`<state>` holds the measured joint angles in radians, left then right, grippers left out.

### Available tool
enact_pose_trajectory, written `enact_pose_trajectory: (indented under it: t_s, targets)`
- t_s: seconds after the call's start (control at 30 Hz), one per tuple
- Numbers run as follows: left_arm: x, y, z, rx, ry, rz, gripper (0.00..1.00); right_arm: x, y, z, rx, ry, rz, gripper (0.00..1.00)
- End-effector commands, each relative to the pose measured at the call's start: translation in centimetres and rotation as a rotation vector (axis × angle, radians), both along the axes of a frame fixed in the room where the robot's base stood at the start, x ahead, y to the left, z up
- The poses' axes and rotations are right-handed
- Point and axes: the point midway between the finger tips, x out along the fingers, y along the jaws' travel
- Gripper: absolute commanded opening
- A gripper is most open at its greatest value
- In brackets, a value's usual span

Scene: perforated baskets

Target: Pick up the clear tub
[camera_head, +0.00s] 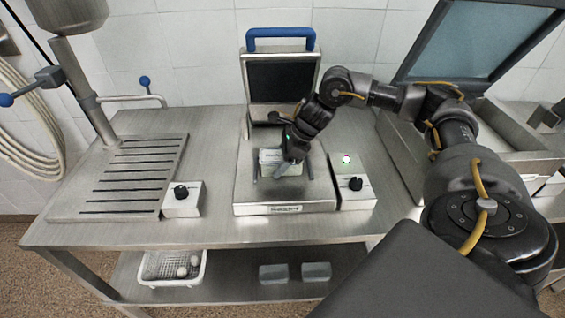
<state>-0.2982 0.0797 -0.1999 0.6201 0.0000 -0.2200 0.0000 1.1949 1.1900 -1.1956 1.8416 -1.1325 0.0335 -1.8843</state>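A small pale, see-through tub (268,157) sits in the bed of the steel machine (285,208) in the middle of the table. My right gripper (285,172) reaches down over this tub from the upper right and covers part of it. Its fingers are small and partly hidden by the wrist, so I cannot tell whether they are open or shut, or whether they touch the tub. Two similar clear tubs, one on the left (273,275) and one on the right (316,272), rest on the lower shelf. My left gripper is not in view.
The machine's lid (281,82) with a blue handle (281,36) stands raised behind my gripper. Control boxes stand left (183,207) and right (357,201) of the machine. A slotted drain plate (120,185) lies left. A white perforated basket (172,281) holding round white things is on the shelf.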

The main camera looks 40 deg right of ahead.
Motion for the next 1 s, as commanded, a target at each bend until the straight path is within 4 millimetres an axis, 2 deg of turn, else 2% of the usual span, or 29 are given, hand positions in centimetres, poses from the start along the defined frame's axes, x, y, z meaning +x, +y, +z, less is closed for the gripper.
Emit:
enact_pose_trajectory:
  t_s: [0.37, 0.47, 0.67, 0.87, 1.0]
  targets:
    - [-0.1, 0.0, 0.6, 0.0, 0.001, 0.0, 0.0, 0.0, 0.0, 0.6, 0.001, -0.001, 0.0, 0.26]
    - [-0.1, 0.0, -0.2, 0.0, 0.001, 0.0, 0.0, 0.1, 0.1, 1.0, 0.002, -0.004, 0.001, 0.26]
    - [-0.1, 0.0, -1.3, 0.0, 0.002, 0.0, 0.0, 0.2, 0.1, 3.4, 0.001, -0.007, 0.003, 0.26]
    - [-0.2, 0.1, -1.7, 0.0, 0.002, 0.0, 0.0, -2.0, 1.2, 6.2, -0.001, -0.007, 0.007, 0.26]
    - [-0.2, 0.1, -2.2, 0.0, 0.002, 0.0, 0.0, -4.1, 2.4, 9.1, -0.001, -0.01, 0.008, 0.26]
